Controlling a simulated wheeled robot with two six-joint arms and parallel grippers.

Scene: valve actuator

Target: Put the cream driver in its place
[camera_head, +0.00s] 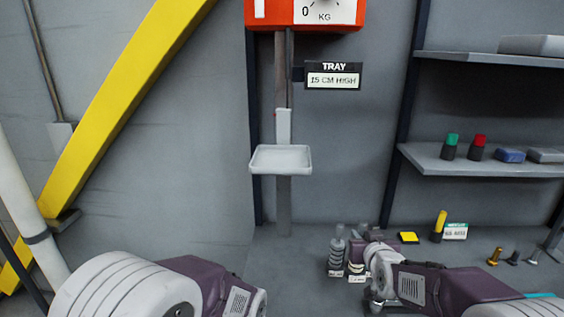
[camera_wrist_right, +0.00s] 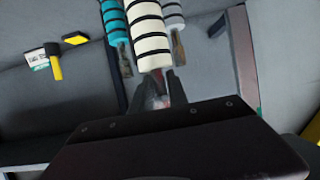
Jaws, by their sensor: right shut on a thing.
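The cream driver (camera_wrist_right: 148,35) has a thick cream handle with black rings. It is in the top middle of the right wrist view, its lower end between the fingers of my right gripper (camera_wrist_right: 162,88). My right gripper is shut on it. In the head view my right gripper (camera_head: 368,246) is low at the centre right, among the ringed tools; the cream handle (camera_head: 356,263) is partly hidden there. A teal ringed driver (camera_wrist_right: 114,20) and a grey ringed driver (camera_wrist_right: 172,14) flank it in the wrist view. My left arm shows at the lower left, but its gripper does not.
A grey ringed handle (camera_head: 337,258) stands just left of my right gripper. A yellow block (camera_head: 409,237) and a yellow-handled tool (camera_head: 440,226) are to its right. A white tray (camera_head: 280,160) juts from a post, with a shelf (camera_head: 470,162) at the right.

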